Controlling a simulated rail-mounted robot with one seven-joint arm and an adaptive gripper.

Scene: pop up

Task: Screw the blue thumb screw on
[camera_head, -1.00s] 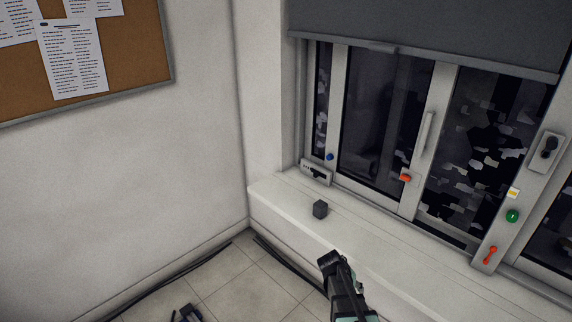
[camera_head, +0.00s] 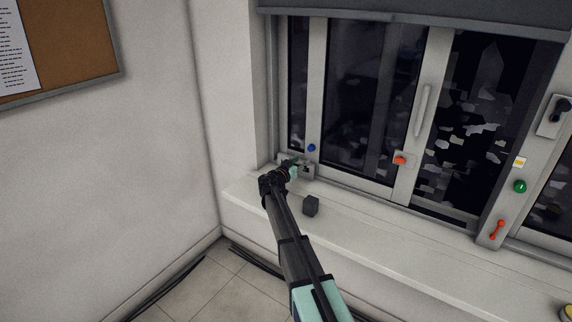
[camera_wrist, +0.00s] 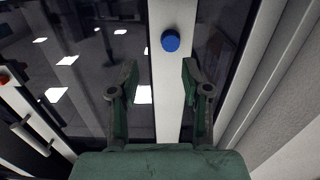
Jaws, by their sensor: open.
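The blue thumb screw (camera_head: 311,147) is a small round blue knob on the white window frame at the left, just above the sill. In the wrist view the blue thumb screw (camera_wrist: 170,40) sits on the pale frame strip, beyond the fingertips and a little right of the middle between them. My gripper (camera_wrist: 158,78) is open and empty, with its two dark fingers spread on either side of the strip. In the head view my gripper (camera_head: 298,167) is small, below and slightly left of the screw. It looks apart from the screw.
A grey bracket-like part (camera_head: 309,171) is partly hidden behind my gripper. An orange-red knob (camera_head: 401,160), a green button (camera_head: 520,187) and a red lever (camera_head: 497,230) are on the frame to the right.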

